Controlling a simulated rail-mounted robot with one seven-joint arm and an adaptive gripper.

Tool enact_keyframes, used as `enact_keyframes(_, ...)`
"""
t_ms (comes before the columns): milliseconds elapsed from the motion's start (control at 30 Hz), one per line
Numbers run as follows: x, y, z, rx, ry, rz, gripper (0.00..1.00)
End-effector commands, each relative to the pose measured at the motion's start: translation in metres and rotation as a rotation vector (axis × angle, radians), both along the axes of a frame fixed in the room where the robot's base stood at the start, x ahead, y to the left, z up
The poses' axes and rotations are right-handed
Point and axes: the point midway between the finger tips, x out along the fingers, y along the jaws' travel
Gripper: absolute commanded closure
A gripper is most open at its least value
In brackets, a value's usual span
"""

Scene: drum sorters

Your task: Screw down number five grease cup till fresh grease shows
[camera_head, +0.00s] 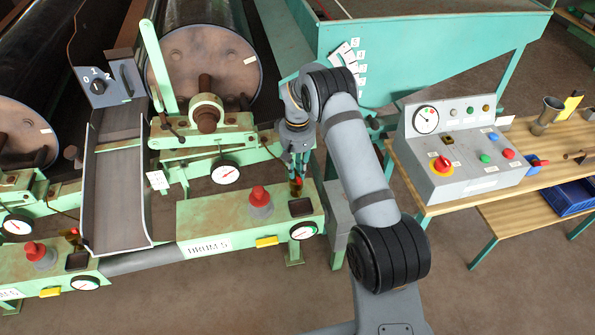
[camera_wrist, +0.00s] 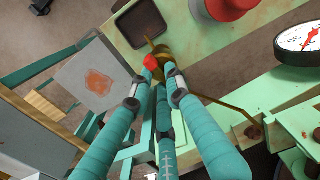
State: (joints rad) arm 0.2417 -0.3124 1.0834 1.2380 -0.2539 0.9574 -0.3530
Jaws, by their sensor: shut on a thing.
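The grease cup (camera_head: 297,185) is a small brass fitting with a red part, at the right end of the green box marked DRUMS. In the wrist view the brass body (camera_wrist: 161,51) shows just past my fingertips, with the red part (camera_wrist: 151,62) beside them. My gripper (camera_head: 298,166) reaches down from above. Its teal fingers (camera_wrist: 162,74) are closed in on the cup at its top. The fingers hide part of the cup, and I cannot make out fresh grease or a number on it.
A red button (camera_head: 259,196), black square (camera_head: 301,207) and dial gauge (camera_head: 303,231) sit close by on the green box (camera_head: 215,215). A grey square with an orange-brown smear (camera_wrist: 98,82) lies left in the wrist view. A control console (camera_head: 465,160) stands on the wooden bench at right.

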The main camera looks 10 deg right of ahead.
Motion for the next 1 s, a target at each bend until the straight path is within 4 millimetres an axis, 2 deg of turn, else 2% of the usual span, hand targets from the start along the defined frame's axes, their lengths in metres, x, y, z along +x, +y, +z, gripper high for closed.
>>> enact_keyframes(267,-0.0004,0.0003,-0.0049,0.0,-0.003,-0.202,1.0)
enact_keyframes(1000,-0.0033,0.0012,-0.0032,0.0,-0.003,-0.897,1.0)
